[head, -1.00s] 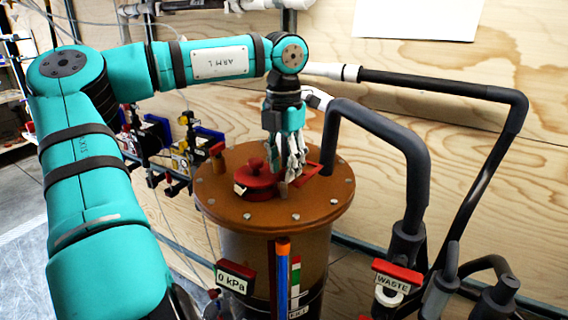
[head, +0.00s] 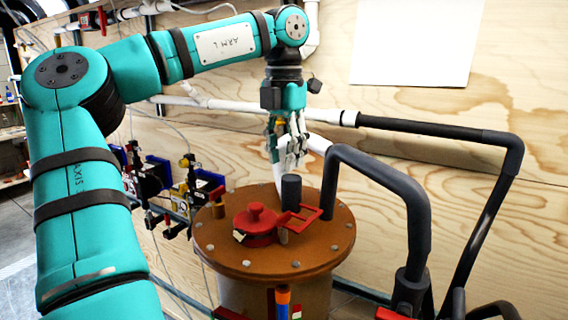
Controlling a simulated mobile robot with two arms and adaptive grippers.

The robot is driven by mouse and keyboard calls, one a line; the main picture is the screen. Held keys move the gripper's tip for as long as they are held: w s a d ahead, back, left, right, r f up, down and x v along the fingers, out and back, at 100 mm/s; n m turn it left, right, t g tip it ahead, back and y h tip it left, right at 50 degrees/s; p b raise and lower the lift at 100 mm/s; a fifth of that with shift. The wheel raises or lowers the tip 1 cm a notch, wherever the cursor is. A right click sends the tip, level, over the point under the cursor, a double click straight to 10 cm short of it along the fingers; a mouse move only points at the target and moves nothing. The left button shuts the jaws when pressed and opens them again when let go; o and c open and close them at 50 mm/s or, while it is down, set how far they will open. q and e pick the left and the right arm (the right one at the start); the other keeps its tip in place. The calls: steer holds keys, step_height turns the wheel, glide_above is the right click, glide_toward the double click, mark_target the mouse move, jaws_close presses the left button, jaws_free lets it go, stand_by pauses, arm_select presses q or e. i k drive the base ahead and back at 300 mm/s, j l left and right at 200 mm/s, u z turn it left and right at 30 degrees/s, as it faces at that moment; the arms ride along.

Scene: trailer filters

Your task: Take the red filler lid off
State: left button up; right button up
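The red filler lid (head: 256,221) with a round knob sits on the brown top plate of the tank (head: 225,256). A red bracket (head: 308,213) lies just right of the lid on the plate. My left gripper (head: 288,160) hangs fingers down, above and behind the lid, clear of it. Its pale fingers look spread, with nothing seen between them. A dark upright stub (head: 291,190) stands behind the lid, below the fingertips. My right gripper is not in view.
A thick dark pipe (head: 385,175) arches up right of the tank, and another dark pipe (head: 440,130) runs farther right. A white pipe (head: 230,106) crosses the plywood wall behind. Valves and blue-yellow fittings (head: 185,185) are at the tank's left.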

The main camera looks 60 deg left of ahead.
mark_target(256, 220)
steer(key=k, duration=1.5)
